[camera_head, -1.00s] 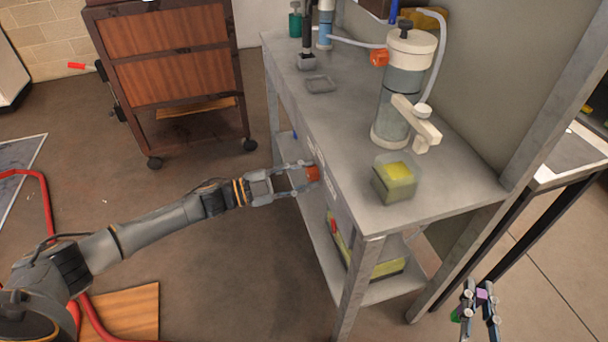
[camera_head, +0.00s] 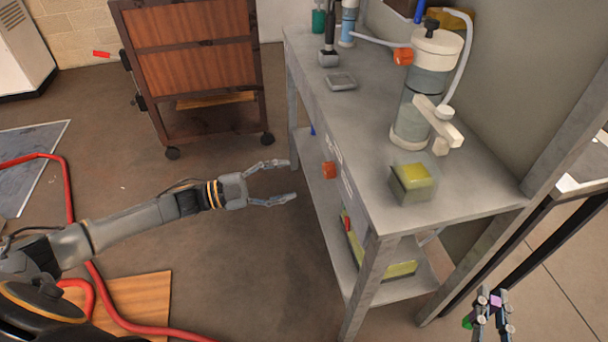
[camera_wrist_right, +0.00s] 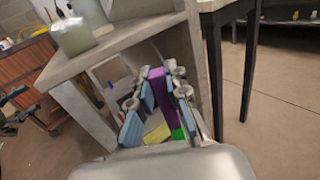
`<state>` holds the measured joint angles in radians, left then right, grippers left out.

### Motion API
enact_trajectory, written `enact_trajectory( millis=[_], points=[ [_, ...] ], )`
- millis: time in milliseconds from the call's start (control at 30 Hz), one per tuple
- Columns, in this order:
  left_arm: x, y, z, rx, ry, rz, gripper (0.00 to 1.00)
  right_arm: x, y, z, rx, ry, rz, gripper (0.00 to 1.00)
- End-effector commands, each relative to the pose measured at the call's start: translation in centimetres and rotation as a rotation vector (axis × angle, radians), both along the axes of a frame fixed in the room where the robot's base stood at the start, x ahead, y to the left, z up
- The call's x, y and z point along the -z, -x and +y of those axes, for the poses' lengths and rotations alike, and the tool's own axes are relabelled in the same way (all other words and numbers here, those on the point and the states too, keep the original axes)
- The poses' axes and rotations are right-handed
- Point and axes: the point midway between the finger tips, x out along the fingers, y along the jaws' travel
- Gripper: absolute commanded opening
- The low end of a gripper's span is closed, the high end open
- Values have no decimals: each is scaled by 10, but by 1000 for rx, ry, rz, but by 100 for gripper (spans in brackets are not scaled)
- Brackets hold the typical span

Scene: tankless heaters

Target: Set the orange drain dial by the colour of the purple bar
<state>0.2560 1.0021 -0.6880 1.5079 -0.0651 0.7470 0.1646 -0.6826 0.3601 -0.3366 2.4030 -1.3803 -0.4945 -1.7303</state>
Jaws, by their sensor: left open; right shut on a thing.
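My left gripper (camera_head: 291,180) is open and empty, a short way left of an orange dial (camera_head: 329,170) on the front of the grey bench. It is apart from the dial. My right gripper (camera_head: 495,306) is shut on the purple bar (camera_wrist_right: 157,92), at the lower right of the head view. The bar's purple also shows between the fingers in the head view (camera_head: 495,299). A green part (camera_wrist_right: 178,133) shows at the bar's lower end in the wrist view. A second orange piece (camera_head: 403,56) sits by the hose at the tall cylinder.
The grey bench (camera_head: 365,120) carries the cylinder vessel (camera_head: 426,85), a box with a yellow top (camera_head: 413,182) and a small grey dish (camera_head: 341,81). A wooden cart (camera_head: 190,65) stands behind at left. A red hose (camera_head: 68,200) lies on the floor.

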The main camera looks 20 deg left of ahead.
Motion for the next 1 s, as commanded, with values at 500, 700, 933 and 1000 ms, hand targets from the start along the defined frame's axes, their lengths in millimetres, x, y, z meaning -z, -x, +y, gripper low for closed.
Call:
enact_trajectory(
  millis=[500,700,933,1000],
  points=[
    [1,15,21,1,0,-1,59,0,0,0,0,0,0,0],
    [1,15,20,0,-1,-1,59,0,0,0,0,0,0,0],
    [20,7,14,-70,13,40,59,-1,-4,-1,3,-1,-2,0],
    [39,1,10,-140,22,84,59,-3,-9,-1,6,-2,-5,0]
  ],
)
